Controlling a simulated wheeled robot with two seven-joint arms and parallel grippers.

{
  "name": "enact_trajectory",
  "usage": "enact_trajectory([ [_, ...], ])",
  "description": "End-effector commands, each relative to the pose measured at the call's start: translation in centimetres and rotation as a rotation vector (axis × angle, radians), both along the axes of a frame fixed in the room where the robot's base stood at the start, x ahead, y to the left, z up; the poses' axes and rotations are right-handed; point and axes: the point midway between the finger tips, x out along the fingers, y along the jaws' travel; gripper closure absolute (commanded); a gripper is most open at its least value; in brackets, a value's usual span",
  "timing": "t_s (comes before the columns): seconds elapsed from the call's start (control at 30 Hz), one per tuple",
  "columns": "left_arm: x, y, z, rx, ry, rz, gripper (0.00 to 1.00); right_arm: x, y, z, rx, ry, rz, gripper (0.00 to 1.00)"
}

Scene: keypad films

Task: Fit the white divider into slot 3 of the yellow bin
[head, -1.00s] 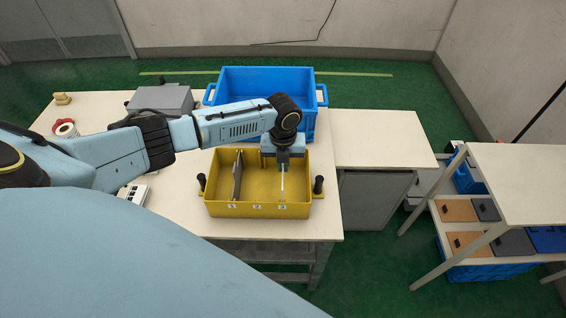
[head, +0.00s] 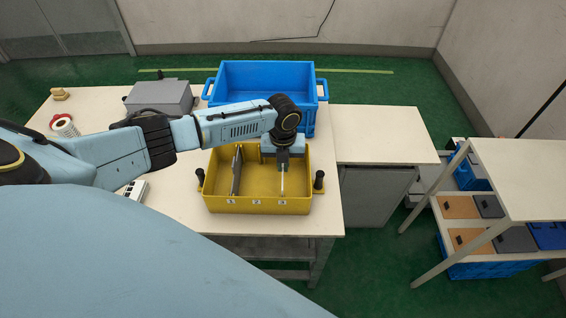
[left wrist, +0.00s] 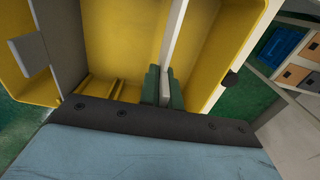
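The thin white divider (head: 282,183) is upright inside the bin, in line with label 3. My left gripper (head: 283,165) is over the right part of the bin, shut on the white divider. In the left wrist view the white divider (left wrist: 172,45) passes between the two fingers (left wrist: 164,88). Whether its lower edge sits in the slot cannot be seen. My right gripper is not in view.
A tape roll (head: 64,126) lies at the left. The table is clear to the right (head: 383,135).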

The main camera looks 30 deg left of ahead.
Motion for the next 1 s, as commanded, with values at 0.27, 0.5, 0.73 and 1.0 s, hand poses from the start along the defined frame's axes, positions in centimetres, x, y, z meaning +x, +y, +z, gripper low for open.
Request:
enact_trajectory([
  [0.27,0.0,0.0,-0.8,0.0,0.0,0.0,1.0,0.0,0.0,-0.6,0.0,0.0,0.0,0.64],
  [0.5,0.0,0.0,-1.4,0.0,0.0,0.0,1.0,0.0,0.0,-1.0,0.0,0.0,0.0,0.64],
  [0.73,0.0,0.0,-2.0,0.0,0.0,0.0,1.0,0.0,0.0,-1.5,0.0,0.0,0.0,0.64],
  [1.0,0.0,0.0,-2.7,0.0,0.0,0.0,1.0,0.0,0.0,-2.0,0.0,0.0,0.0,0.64],
])
